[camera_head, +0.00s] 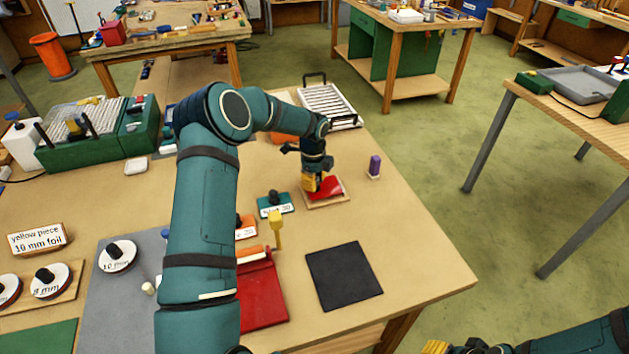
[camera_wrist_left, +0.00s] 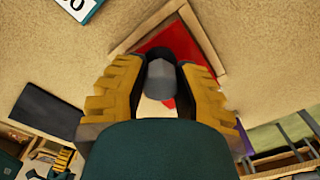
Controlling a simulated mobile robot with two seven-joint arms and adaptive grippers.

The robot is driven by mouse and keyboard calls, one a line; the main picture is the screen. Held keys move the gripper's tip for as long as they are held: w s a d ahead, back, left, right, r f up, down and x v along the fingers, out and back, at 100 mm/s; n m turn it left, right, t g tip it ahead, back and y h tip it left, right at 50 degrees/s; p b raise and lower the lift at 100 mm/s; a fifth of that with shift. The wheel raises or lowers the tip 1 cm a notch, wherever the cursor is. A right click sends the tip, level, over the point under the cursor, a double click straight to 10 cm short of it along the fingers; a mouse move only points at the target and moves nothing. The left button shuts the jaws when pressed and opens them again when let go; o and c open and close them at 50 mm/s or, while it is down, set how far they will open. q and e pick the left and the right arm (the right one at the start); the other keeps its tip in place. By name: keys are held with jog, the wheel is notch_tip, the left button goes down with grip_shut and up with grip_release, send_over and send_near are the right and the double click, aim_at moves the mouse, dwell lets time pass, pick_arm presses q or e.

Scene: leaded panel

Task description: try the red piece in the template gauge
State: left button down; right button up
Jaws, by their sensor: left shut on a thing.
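The red piece (camera_head: 329,187) is at the template gauge (camera_head: 341,200), a light wooden frame on the table. My left gripper (camera_head: 312,184) is over it, shut on the piece's dark knob. In the left wrist view the knob stands between the yellow fingers (camera_wrist_left: 165,85), with the red piece (camera_wrist_left: 160,40) behind it and the gauge's wooden edge (camera_wrist_left: 205,45) beyond. The fingers hide much of the piece, so I cannot tell whether it lies flat inside the frame. My right gripper (camera_head: 462,347) is at the bottom edge, away from the table; its opening is unclear.
A teal labelled piece (camera_head: 276,204) lies left of the gauge, and a purple block (camera_head: 375,165) stands to its right. A black mat (camera_head: 344,275) and a red mat (camera_head: 263,300) lie nearer. A wire rack (camera_head: 328,103) stands behind. The front right tabletop is clear.

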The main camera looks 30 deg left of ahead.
pick_arm(q)
jog(key=shift+f+b, duration=0.65)
jog(key=shift+f, duration=0.4)
jog(key=shift+r, duration=0.15)
jog(key=shift+r+p, duration=0.35)
jog(key=shift+r, duration=0.15)
dwell(0.5)
dwell(0.5)
jog(key=shift+f+b, duration=0.35)
jog(key=shift+f, duration=0.2)
dwell(0.8)
jog(key=shift+r, duration=0.2)
